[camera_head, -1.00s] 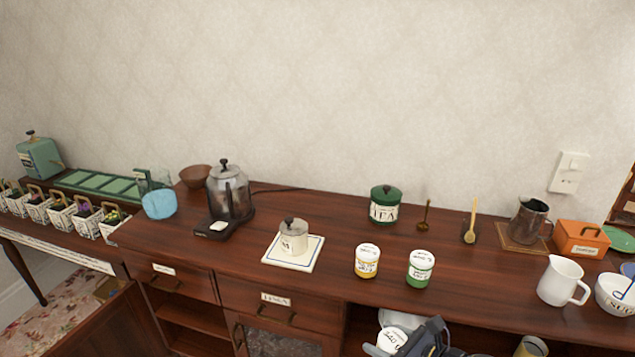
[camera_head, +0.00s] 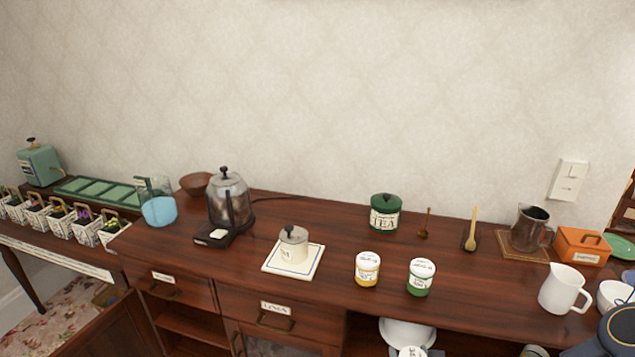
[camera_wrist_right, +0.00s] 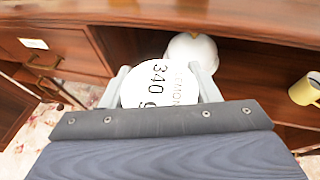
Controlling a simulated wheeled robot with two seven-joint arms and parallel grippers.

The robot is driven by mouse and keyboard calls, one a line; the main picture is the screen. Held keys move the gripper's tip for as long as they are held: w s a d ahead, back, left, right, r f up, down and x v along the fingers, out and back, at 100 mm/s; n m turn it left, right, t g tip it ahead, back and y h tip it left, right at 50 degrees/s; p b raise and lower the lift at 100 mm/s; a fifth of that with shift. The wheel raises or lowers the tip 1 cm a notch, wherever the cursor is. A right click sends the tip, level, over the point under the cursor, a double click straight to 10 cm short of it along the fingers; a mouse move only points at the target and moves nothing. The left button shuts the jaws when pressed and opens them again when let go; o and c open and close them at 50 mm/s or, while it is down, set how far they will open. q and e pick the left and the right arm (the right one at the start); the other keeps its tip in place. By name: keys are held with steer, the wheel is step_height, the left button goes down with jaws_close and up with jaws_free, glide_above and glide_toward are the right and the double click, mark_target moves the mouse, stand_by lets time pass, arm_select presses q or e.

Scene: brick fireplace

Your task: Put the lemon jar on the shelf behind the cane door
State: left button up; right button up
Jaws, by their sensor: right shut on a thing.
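The lemon jar (camera_wrist_right: 160,84) shows its white lid, with "340 g" and part of "LEMON", in the wrist view. My right gripper (camera_wrist_right: 162,78) is shut on it, one finger on each side. In the head view the jar's lid (camera_head: 411,352) shows at the bottom edge, below the counter front, and its body is hidden. Further left, an open shelf compartment (camera_head: 190,325) has a wooden door (camera_head: 95,335) swung out. I cannot tell which panel is cane. My left gripper is out of view.
The counter (camera_head: 320,275) above holds a white-lidded yellow jar (camera_head: 367,268), a green one (camera_head: 420,277) and a kettle (camera_head: 229,200). The counter edge overhangs.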

steer(key=shift+s+a+f, duration=0.1)
steer(key=shift+s+f, duration=0.75)
steer(key=shift+s, duration=0.05)
